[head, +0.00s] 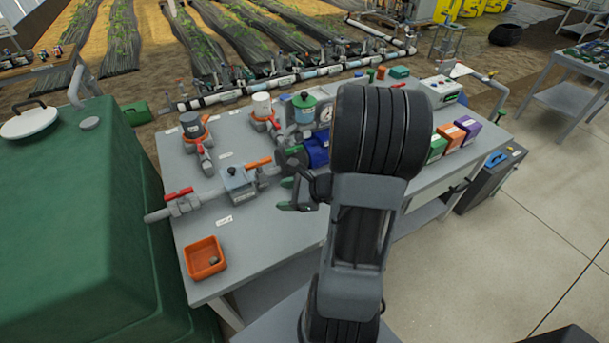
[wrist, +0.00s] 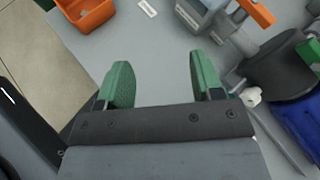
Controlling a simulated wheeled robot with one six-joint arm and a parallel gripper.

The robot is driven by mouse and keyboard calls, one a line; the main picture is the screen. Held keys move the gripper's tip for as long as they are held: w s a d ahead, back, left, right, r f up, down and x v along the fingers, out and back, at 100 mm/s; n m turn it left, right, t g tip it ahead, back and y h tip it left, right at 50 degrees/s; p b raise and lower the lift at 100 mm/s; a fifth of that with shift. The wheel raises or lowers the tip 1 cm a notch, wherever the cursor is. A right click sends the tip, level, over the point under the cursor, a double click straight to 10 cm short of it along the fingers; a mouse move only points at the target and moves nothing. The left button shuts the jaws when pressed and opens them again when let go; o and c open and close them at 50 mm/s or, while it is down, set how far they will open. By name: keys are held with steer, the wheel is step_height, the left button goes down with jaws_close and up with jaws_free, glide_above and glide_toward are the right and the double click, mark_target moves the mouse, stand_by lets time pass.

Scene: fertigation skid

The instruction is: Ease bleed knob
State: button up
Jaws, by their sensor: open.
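My gripper (head: 289,194) is open and empty above the grey bench, left of my dark arm; the wrist view shows its two green fingers (wrist: 163,82) apart with only bare bench between them. A small whitish knob (wrist: 252,96) shows beside a dark grey cylinder (wrist: 275,72) to the right of the fingers; I cannot tell for sure whether it is the bleed knob. The pipe with a grey valve block (head: 238,182) and an orange lever (head: 258,163) lies left of the gripper. My arm hides part of the bench.
An orange tray (head: 205,258) sits at the bench's front left. A green-lidded canister (head: 304,106) and blue parts (head: 315,152) stand behind the gripper. Coloured boxes (head: 452,135) are right of my arm. A large green tank (head: 75,220) borders the left. The bench's front middle is clear.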

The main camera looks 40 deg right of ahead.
steer(key=s+d+f+m+t+h, duration=0.1)
steer(key=d+f+m+t+h, duration=0.2)
steer(key=d+m, duration=0.35)
steer(key=s+d+f+m+t+h, duration=0.1)
steer(key=d+f+m+h, duration=0.25)
steer(key=d+m, duration=0.3)
steer(key=shift+h, duration=0.55)
steer(key=x, duration=0.4)
steer(key=p+x, duration=0.1)
steer(key=x, duration=0.2)
steer(key=p+x, duration=0.1)
steer(key=x, duration=0.3)
steer(key=shift+w+d+r, duration=0.15)
steer(key=shift+w+d, duration=0.25)
steer(key=shift+w, duration=0.05)
steer(key=shift+w+f, duration=0.2)
steer(key=shift+w, duration=0.25)
steer(key=c, duration=0.9)
